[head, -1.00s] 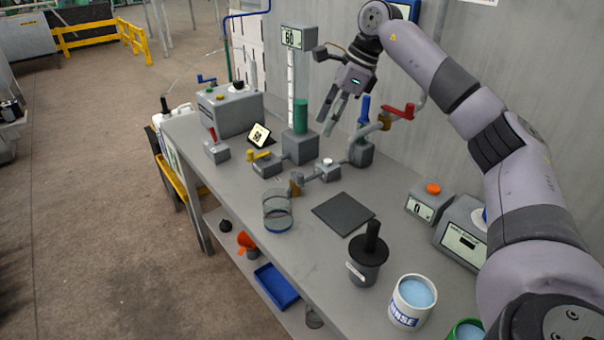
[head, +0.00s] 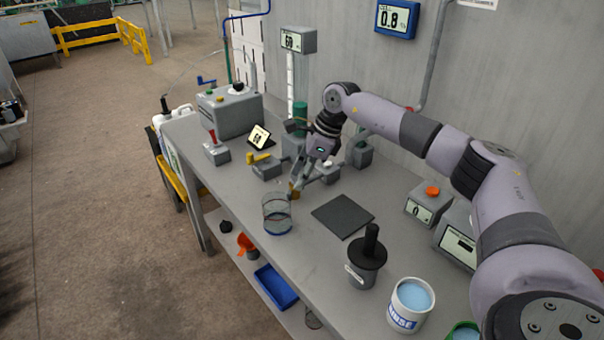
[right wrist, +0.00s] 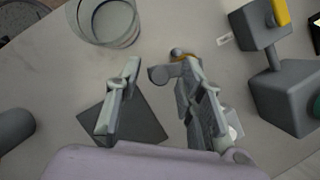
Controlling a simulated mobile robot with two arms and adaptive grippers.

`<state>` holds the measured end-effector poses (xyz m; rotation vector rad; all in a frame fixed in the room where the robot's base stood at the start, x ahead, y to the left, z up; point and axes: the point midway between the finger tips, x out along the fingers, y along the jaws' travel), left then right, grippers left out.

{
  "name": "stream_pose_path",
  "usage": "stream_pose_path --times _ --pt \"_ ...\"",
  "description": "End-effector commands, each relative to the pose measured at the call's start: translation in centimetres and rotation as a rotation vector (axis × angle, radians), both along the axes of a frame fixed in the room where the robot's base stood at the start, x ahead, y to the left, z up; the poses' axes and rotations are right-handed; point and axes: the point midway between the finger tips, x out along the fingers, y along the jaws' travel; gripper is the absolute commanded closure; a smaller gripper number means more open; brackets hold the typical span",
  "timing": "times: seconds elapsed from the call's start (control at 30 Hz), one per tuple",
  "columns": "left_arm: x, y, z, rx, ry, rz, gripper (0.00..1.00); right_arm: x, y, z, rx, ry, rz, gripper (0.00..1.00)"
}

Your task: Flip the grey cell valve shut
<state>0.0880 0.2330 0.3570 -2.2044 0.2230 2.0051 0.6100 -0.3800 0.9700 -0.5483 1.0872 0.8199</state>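A small grey block with a pale knob (head: 328,167) is partly hidden behind the gripper. A grey valve block with a yellow lever (head: 262,157) stands to the left; the lever also shows in the right wrist view (right wrist: 281,12). No label shows which is the grey cell valve. My left gripper is not in view.
A clear glass cylinder (head: 277,214) stands close to the gripper's left. A dark square mat (head: 342,216) lies to its right. A black-lidded pot (head: 362,277) and rinse tub (head: 404,318) stand nearer. The wall gauge (head: 397,19) reads 0.8.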

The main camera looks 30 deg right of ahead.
Motion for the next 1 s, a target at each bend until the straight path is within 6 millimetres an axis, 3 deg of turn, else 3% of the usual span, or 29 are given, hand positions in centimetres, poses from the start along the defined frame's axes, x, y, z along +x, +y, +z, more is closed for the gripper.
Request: stream_pose_path --times 0.17,0.7,1.0 --pt "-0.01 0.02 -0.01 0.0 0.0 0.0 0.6 0.0 -0.01 -0.04 0.0 0.0 0.0 0.65" --pt "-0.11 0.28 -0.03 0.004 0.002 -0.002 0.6 -0.01 -0.01 0.01 0.0 0.0 0.0 1.0" --pt "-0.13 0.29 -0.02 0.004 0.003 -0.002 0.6 -0.01 -0.01 0.03 0.0 0.0 -0.002 1.0"
